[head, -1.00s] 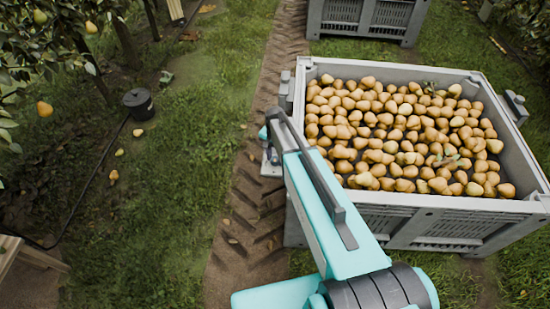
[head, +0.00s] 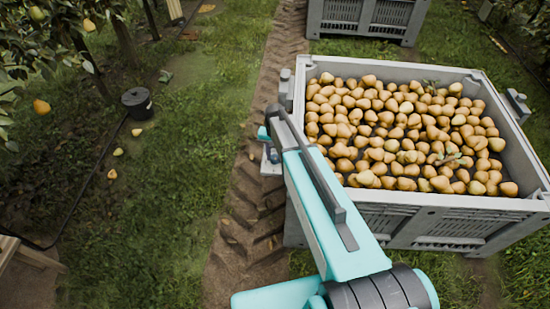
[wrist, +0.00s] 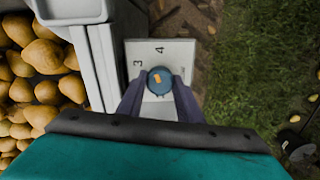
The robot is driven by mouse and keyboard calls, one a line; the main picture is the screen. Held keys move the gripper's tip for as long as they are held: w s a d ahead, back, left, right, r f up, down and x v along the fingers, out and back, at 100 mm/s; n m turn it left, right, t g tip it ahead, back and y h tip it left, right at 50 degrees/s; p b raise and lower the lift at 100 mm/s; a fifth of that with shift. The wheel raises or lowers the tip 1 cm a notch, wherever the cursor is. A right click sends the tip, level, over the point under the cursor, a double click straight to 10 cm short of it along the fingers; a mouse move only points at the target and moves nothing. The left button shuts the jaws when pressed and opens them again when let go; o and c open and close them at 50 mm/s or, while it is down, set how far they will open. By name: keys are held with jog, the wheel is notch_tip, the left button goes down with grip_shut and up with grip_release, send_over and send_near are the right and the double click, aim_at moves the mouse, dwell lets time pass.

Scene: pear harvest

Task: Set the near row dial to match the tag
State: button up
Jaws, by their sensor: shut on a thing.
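The dial is a round blue knob (wrist: 151,88) with a small orange mark on a pale plate (wrist: 180,55), in the wrist view. The numerals 3 and 4 show on the plate, at the knob's upper left and above it. Other numerals are hidden or out of view. My gripper (wrist: 160,88) is shut on the knob, with one finger on either side. I cannot tell which number the mark points at. In the head view the plate (head: 269,167) is at the left side of the pear bin, partly behind my arm. I cannot make out a tag with a readable setting.
The grey bin (head: 400,205) full of pears stands right of my arm. Another bin (head: 365,28) is behind it. A dark bucket (head: 138,103) and a hose lie in the grass at left, with trees beyond. A dirt track (head: 240,215) runs beside the bin.

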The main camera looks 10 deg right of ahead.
aim_at(275, 157)
jog(key=n+b, duration=0.1)
jog(key=n, duration=0.3)
jog(key=shift+f+b, duration=0.1)
jog(key=shift+b, duration=0.25)
jog(key=shift+d+n+b, duration=0.1)
jog(key=shift+n+b, duration=0.45)
jog(key=shift+n, duration=1.55)
jog(key=o, duration=1)
jog(key=shift+o, duration=0.2)
jog(key=shift+r, duration=0.2)
notch_tip(275, 157, up, 14)
jog(key=b, duration=0.1)
jog(key=shift+f+b, duration=0.2)
jog(key=shift+b, duration=0.2)
